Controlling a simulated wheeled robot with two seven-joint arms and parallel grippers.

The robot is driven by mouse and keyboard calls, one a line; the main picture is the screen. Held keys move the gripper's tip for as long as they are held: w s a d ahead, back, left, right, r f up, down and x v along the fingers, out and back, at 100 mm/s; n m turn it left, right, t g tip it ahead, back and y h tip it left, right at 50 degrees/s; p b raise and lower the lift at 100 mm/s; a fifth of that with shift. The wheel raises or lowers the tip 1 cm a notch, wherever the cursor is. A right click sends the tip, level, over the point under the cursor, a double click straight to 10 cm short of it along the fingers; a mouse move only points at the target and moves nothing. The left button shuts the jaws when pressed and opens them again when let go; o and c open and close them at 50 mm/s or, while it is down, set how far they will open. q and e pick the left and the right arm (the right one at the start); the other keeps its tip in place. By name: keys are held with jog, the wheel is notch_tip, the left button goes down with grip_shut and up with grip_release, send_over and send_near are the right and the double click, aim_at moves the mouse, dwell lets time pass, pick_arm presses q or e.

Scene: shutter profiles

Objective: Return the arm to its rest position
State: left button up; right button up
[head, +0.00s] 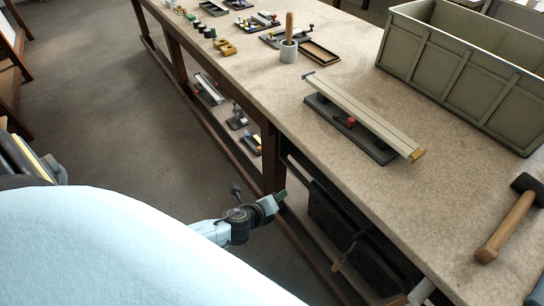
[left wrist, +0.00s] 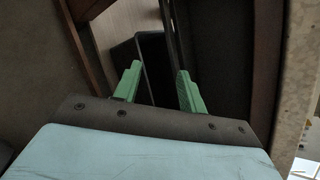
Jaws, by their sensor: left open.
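My left gripper (head: 279,198) is beside the long workbench, below the level of its top and near a bench leg. In the left wrist view its two green fingers (left wrist: 157,88) stand apart with nothing between them. The dark space under the bench shows beyond them. A shutter profile (head: 362,112) lies on a dark fixture (head: 338,128) on the bench top, with a red part at its middle. My left gripper is well apart from it. My right gripper is not clearly shown in either view.
The bench top (head: 440,205) carries a green-grey crate (head: 455,75), a hammer (head: 508,225), a grey cup (head: 288,52) with a wooden handle in it, and a small brown tray (head: 319,52). Several small fixtures stand at the far end. The floor (head: 120,115) left of the bench is clear.

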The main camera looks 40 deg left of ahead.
pick_arm(q)
jog(key=shift+s+a+f+n, duration=0.15)
jog(key=shift+s+f+n, duration=0.25)
jog(key=shift+f, duration=0.15)
jog(key=s+a+f+n+g, duration=0.1)
jog(key=s+f+n+g, duration=0.5)
jog(key=s+f+n, duration=0.7)
jog(key=s+d+f+n+g, duration=0.2)
jog(key=s+f+n, duration=0.2)
jog(key=s, duration=0.8)
jog(key=s+d+f+n+g, duration=0.1)
jog(key=s+f+n, duration=0.4)
jog(key=s, duration=0.7)
jog(key=shift+s+d+f+g, duration=0.35)
jog(key=shift+f+g, duration=0.3)
jog(key=shift+g, duration=0.25)
